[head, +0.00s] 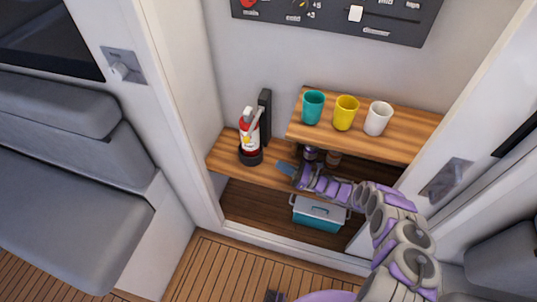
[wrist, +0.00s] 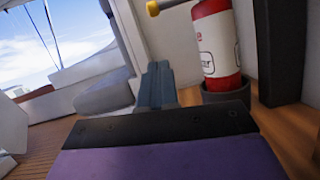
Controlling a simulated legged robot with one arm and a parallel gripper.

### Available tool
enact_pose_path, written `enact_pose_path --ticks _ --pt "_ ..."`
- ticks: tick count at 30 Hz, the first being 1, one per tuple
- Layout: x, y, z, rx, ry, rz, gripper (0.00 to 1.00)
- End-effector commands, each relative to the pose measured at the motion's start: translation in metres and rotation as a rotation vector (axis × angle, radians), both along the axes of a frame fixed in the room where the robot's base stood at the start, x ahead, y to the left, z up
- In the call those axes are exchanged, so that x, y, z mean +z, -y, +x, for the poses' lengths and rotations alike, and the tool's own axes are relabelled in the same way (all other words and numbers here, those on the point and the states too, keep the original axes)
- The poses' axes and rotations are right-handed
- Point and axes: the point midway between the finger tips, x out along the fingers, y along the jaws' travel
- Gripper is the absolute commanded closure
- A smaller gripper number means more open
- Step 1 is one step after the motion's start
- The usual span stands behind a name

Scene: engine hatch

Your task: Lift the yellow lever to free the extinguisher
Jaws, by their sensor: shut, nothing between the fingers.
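The red and white extinguisher (head: 249,130) stands upright in a dark round base (head: 251,157) on the lower wooden shelf, against a black upright bracket (head: 265,112). In the wrist view the extinguisher (wrist: 216,45) is at the upper right, its top cut off. A yellow knob (wrist: 152,7), apparently the lever's end, shows at the top edge, left of the extinguisher. I cannot make the lever out in the head view. My gripper (head: 284,167) is shut and empty, right of the extinguisher's base and apart from it. Its blue-grey fingers (wrist: 156,82) point ahead in the wrist view.
A teal cup (head: 313,107), a yellow cup (head: 345,113) and a white cup (head: 378,118) stand on the raised shelf (head: 410,146) above my arm. A teal and white cooler (head: 319,215) sits below. The hatch's white frame (head: 178,120) bounds the left side.

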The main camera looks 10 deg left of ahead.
Motion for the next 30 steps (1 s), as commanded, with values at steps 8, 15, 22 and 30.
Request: enact_pose_path --ticks 8,15,22,30 --pt "0.012 -0.044 0.004 0.005 -0.001 -0.001 1.00" --pt "0.027 -0.089 0.010 0.003 0.001 -0.002 1.00" --pt "0.052 -0.100 0.015 0.000 0.002 -0.001 1.00" --pt "0.064 -0.106 0.017 0.001 0.000 0.000 1.00"
